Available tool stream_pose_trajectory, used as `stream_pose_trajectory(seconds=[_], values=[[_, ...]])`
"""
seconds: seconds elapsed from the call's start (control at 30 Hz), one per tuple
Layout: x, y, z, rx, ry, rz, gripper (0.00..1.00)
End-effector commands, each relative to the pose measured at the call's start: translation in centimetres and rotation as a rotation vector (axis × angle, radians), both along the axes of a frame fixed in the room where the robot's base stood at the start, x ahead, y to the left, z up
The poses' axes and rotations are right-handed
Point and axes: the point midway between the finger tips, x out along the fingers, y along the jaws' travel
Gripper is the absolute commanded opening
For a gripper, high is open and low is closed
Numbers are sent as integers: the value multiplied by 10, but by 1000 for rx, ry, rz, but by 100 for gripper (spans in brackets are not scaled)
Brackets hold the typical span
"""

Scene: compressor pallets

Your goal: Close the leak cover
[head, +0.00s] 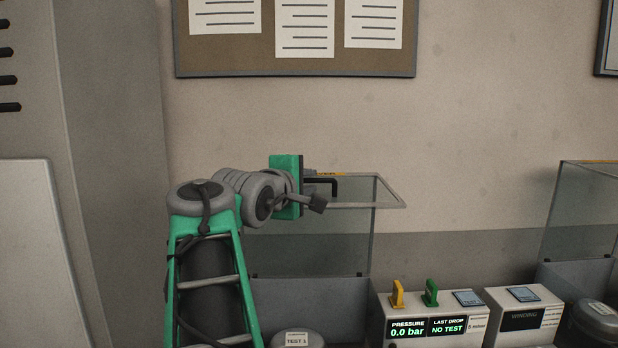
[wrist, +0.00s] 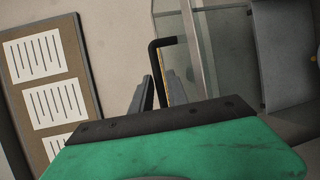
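The leak cover (head: 335,240) is a clear box-like hood with a pale metal rim, standing raised on hinges above a grey bin at centre. Its glass and rim also show in the wrist view (wrist: 195,50). Its black bent handle (head: 325,181) is beside my gripper (head: 311,190) in the head view. In the wrist view my gripper (wrist: 160,88) has two grey fingers apart, with the handle (wrist: 165,42) running down between them. A small gap seems to show on the right side of the handle. Firm contact cannot be made out.
A white test box (head: 430,332) reads 0.0 bar and NO TEST, with yellow and green levers on top. A compressor labelled TEST 1 (head: 297,340) is low at centre. A winding tester (head: 524,315) and another clear cover (head: 585,215) stand right. A notice board (head: 295,73) hangs behind.

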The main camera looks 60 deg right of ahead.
Motion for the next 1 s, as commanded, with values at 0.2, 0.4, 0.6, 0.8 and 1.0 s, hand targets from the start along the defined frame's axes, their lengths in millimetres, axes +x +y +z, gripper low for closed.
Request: stream_pose_trajectory(seconds=[0.2,0.4,0.6,0.8,1.0], values=[[-1,-10,-1,-2,-3,-2,20],[-2,-11,-1,-1,-3,-3,14],[-2,-11,-1,-1,-3,-3,0],[-1,-11,-1,-1,-3,-3,0],[-1,-11,-1,-1,-3,-3,0]])
